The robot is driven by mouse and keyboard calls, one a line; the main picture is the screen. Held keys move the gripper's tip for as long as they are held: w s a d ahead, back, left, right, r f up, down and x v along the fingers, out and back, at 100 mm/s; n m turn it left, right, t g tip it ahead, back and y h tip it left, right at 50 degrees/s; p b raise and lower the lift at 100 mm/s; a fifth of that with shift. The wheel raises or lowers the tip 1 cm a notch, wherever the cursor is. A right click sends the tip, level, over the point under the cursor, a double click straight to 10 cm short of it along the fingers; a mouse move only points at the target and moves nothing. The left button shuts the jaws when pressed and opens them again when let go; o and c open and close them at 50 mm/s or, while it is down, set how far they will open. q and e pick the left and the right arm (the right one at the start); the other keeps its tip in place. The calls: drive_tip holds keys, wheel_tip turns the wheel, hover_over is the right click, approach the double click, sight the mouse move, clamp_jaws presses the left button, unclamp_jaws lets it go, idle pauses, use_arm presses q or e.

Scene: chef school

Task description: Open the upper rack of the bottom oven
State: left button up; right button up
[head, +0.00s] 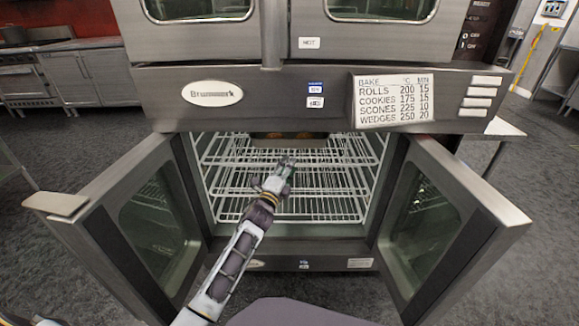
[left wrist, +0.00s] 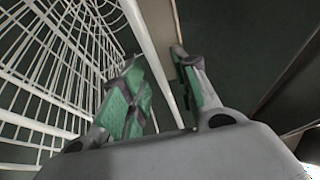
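The bottom oven (head: 367,246) stands with its left door (head: 150,215) and right door (head: 440,215) swung wide open. Inside it, the white wire upper rack (head: 228,161) lies above a lower rack (head: 318,219). My left gripper (head: 284,163) is in the oven opening, at the front edge of the upper rack near its middle. In the left wrist view its green-padded fingers (left wrist: 158,90) are apart, with a white rack bar (left wrist: 158,72) running between them. I cannot tell whether they touch the bar. My right gripper is not in view.
A dark pan with brown food (head: 290,138) sits at the back of the oven. The control panel (head: 330,97) overhangs the opening. The open doors flank my left arm on both sides. Grey floor lies around, with steel counters (head: 70,72) at the back left.

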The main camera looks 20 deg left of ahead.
use_arm(q)
drive_tip(key=shift+x, duration=0.8)
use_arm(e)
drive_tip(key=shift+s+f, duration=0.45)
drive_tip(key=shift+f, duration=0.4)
use_arm(q)
clamp_jaws()
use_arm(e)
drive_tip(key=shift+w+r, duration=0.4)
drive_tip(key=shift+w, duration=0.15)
